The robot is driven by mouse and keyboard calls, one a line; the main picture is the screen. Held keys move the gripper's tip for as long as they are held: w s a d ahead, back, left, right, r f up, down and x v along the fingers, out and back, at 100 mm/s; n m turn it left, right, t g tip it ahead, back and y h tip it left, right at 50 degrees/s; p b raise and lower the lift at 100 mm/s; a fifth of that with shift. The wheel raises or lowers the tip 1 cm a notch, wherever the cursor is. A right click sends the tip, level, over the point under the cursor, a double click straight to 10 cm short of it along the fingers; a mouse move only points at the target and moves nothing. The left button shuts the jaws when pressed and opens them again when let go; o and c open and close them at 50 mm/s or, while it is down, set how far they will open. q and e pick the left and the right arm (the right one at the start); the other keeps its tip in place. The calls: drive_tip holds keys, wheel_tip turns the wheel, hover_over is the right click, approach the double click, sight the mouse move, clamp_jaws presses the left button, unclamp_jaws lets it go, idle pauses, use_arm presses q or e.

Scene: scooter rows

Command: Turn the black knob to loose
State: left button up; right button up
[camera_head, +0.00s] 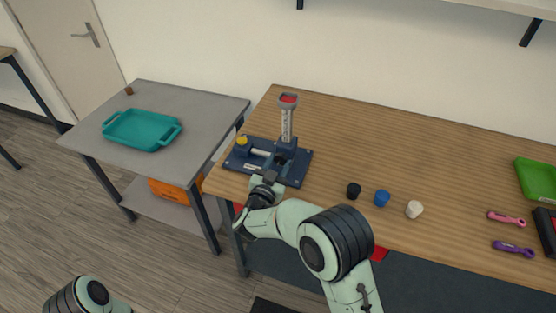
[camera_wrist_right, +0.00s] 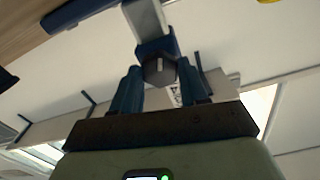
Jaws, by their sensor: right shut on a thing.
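A dark blue fixture (camera_head: 236,164) with an upright grey post (camera_head: 287,125) stands at the table's left end. My right gripper (camera_head: 269,177) reaches its front side. In the right wrist view, the black knob (camera_wrist_right: 159,70) shows a pale pointer line and sits at the foot of the post. The two fingers of my right gripper (camera_wrist_right: 159,84) stand on either side of it, shut on it. In the head view the knob is largely hidden by the gripper. No loose marking is readable. My left gripper is out of view; only part of that arm shows.
A black cap (camera_head: 354,190), a blue cap (camera_head: 382,198) and a white cap (camera_head: 414,209) stand on the wooden table (camera_head: 440,160). Pink and purple wrenches (camera_head: 513,248) and a green tray (camera_head: 537,181) lie right. A teal tray (camera_head: 141,130) is on the grey side table (camera_head: 205,110).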

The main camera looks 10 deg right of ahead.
drive_tip(key=n+p, duration=0.2)
drive_tip(key=n, duration=0.2)
drive_tip(key=shift+r+n+p, duration=0.15)
drive_tip(key=shift+n+p, duration=0.15)
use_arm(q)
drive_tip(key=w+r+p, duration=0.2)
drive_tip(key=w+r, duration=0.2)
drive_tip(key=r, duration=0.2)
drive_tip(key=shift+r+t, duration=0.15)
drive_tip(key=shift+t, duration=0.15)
use_arm(e)
drive_tip(key=shift+n, duration=2)
drive_tip(key=o, duration=1.1)
drive_tip(key=shift+c, duration=0.2)
drive_tip(key=shift+a+f, duration=0.1)
drive_tip(key=shift+f, duration=0.1)
